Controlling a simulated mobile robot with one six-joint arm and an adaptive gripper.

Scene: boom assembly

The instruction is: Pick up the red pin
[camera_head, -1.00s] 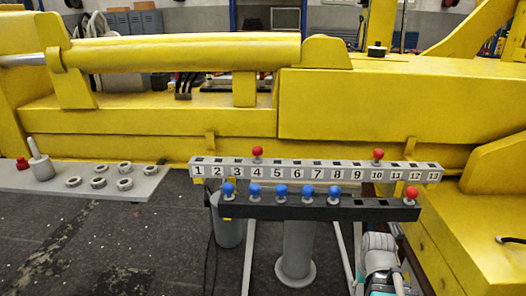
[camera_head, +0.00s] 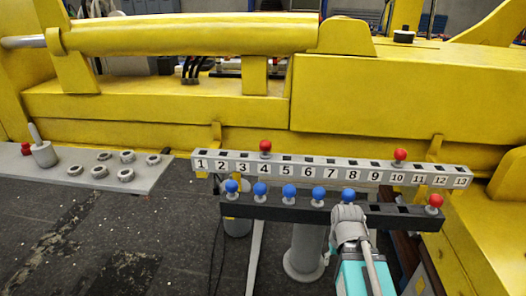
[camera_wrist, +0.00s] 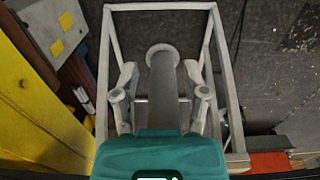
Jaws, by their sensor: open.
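Three red pins stand at the rack in the head view. One red pin (camera_head: 265,147) is near slot 4 and another (camera_head: 400,155) is near slot 10 on the numbered grey bar (camera_head: 330,170). A third red pin (camera_head: 436,201) is at the right end of the dark lower bar (camera_head: 404,213). My gripper's two fingers (camera_wrist: 160,97) are spread in the wrist view, with nothing held between them. No red pin shows in the wrist view. In the head view my arm is below and in front of the dark bar, left of the third pin; the fingertips cannot be made out there.
Several blue pins (camera_head: 290,191) stand along the dark bar. A grey table (camera_head: 75,181) at left carries several ring-shaped parts, a grey peg (camera_head: 42,150) and a red piece (camera_head: 26,149). The yellow boom (camera_head: 395,90) fills the back. A post (camera_wrist: 162,75) and frame stand below my gripper.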

